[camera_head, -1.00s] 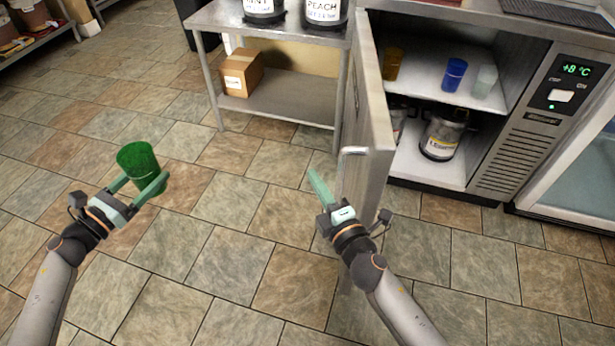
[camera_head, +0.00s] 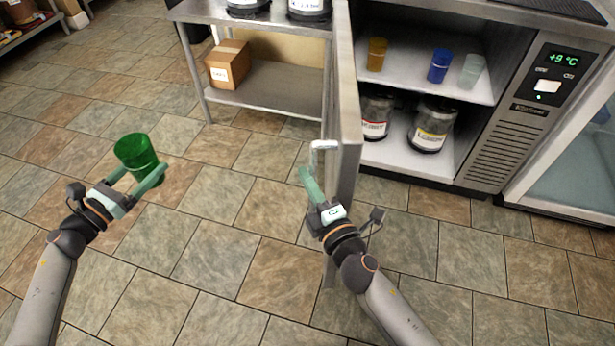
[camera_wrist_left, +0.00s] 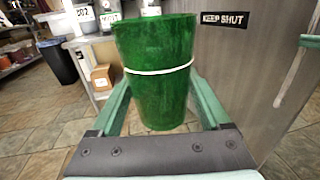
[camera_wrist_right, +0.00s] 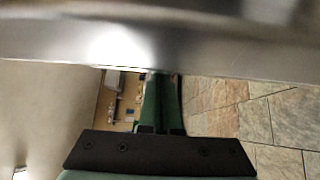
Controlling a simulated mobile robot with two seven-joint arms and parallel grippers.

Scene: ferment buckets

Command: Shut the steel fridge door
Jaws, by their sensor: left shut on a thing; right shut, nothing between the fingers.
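The steel fridge door (camera_head: 346,110) stands wide open, seen nearly edge-on in the head view. Its bar handle (camera_head: 323,146) is on the door's left face. The door face with a "KEEP SHUT" label shows in the left wrist view (camera_wrist_left: 262,75). My right gripper (camera_head: 307,176) is shut and empty, just below the handle; I cannot tell if it touches. In the right wrist view a blurred metal bar (camera_wrist_right: 110,42) crosses close before the shut fingers (camera_wrist_right: 158,82). My left gripper (camera_head: 140,180) is shut on a green cup (camera_head: 135,152), held upright, left of the door.
The open fridge's upper shelf holds amber (camera_head: 377,54), blue (camera_head: 440,66) and clear (camera_head: 472,71) cups. Two jars (camera_head: 432,125) stand below. A steel table (camera_head: 285,88) with a cardboard box (camera_head: 228,65) stands left of the door. Tiled floor (camera_head: 230,230) is free in front.

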